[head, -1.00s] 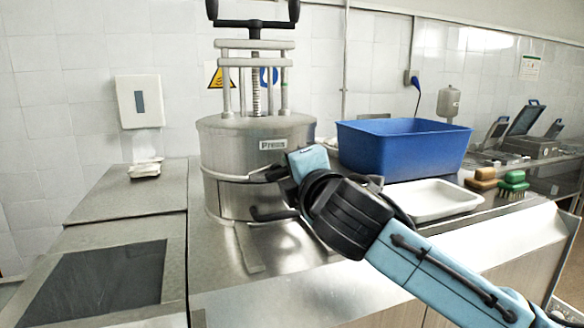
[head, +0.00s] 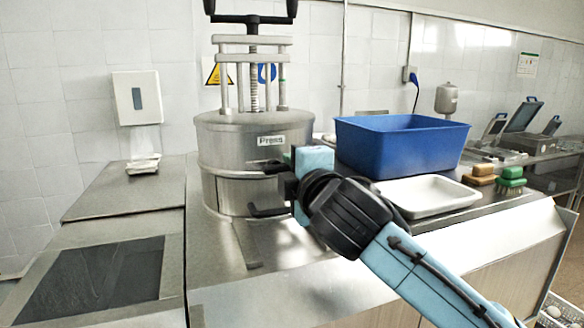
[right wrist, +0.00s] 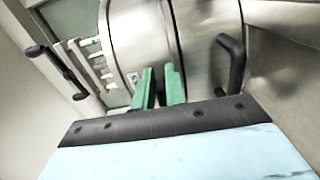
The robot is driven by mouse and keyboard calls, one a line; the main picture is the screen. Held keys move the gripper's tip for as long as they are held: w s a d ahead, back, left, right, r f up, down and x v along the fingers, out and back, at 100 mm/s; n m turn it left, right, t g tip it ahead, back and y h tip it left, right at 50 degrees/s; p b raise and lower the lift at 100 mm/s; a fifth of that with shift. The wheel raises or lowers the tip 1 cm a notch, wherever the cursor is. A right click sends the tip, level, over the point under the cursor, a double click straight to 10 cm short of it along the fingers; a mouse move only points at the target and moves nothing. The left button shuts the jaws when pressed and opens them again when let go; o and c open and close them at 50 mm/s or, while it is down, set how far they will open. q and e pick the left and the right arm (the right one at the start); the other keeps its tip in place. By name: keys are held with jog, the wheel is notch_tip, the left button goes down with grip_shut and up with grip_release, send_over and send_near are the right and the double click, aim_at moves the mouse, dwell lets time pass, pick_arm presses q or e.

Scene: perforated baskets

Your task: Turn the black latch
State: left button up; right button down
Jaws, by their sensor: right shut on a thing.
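The steel press (head: 235,150) stands on the counter, with a metal band around its drum. The black latch (head: 273,168) is at the band on the drum's front right side, mostly hidden by my right gripper in the head view. My right gripper (head: 283,164) is at the latch and shut on it. In the right wrist view its two green fingers (right wrist: 160,88) stand close together against the drum, with a small gap; the latch between them is hardly visible. My left gripper is not in view.
A black curved lower handle (head: 264,211) juts from the press below my gripper; it also shows in the right wrist view (right wrist: 236,65). A blue basket (head: 400,150) and white tray (head: 425,207) stand to the right, near brushes (head: 511,180). The counter's left part is mostly clear.

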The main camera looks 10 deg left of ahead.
jog(key=c, duration=1.4)
grip_release()
jog(key=shift+c, duration=0.2)
jog(key=b+v, duration=0.3)
jog(key=v, duration=1)
jog(key=shift+d, duration=0.2)
jog(key=shift+s, duration=0.15)
